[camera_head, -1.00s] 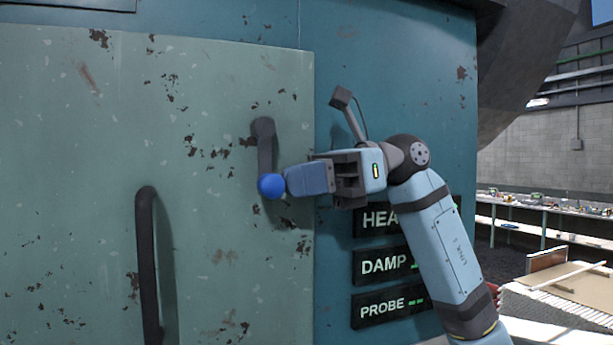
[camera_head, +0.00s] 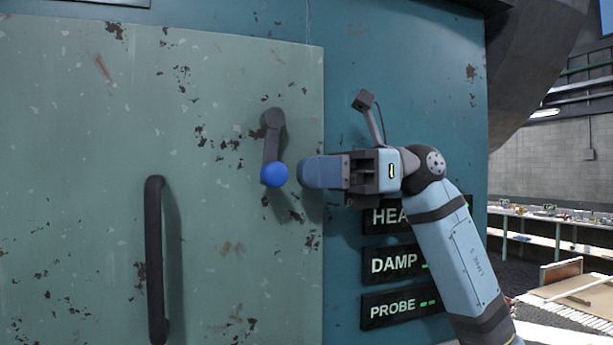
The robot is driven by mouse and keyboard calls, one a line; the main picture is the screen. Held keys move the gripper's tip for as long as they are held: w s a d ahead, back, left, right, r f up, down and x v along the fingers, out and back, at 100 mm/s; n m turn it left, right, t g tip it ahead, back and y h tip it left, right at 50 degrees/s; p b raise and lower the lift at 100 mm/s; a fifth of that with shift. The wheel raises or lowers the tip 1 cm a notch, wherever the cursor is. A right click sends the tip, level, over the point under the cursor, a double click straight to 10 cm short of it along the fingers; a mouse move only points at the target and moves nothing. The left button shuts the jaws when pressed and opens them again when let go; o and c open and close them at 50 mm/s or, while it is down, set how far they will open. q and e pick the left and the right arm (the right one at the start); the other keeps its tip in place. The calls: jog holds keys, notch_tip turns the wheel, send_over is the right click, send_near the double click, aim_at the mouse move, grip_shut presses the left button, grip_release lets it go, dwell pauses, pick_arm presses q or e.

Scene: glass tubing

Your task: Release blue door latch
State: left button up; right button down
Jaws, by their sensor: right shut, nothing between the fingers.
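The door latch is a dark lever (camera_head: 270,137) with a round blue knob (camera_head: 273,174) at its lower end. It sits on the pale green, chipped door (camera_head: 90,120) near the door's right edge and hangs almost straight down. My right gripper (camera_head: 304,172) is shut and empty. Its blue fingers point left at the knob, just to the right of it, with a small gap showing between them. My left gripper is not in the view.
A long dark door handle (camera_head: 155,260) stands upright on the door, lower left of the latch. Signs reading DAMP (camera_head: 395,263) and PROBE (camera_head: 398,304) are on the teal wall below my right arm. A cluttered bench (camera_head: 560,215) is far right.

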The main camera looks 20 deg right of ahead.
pick_arm(q)
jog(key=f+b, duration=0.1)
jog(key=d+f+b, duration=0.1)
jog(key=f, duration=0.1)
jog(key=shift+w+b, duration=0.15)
jog(key=shift+b, duration=0.2)
pick_arm(e)
jog(key=w+d, duration=0.1)
jog(key=d, duration=1.1)
jog(key=shift+d+r, duration=0.2)
jog(key=shift+r, duration=0.05)
jog(key=shift+a, duration=0.1)
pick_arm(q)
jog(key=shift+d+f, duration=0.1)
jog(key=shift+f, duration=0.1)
pick_arm(e)
jog(key=shift+s+f+g+y, duration=0.15)
jog(key=shift+f+y, duration=0.6)
jog(key=shift+f, duration=0.6)
jog(key=shift+w+f+g+y, duration=0.15)
jog(key=shift+f+y, duration=0.6)
jog(key=shift+f, duration=0.55)
jog(key=shift+s+a, duration=0.1)
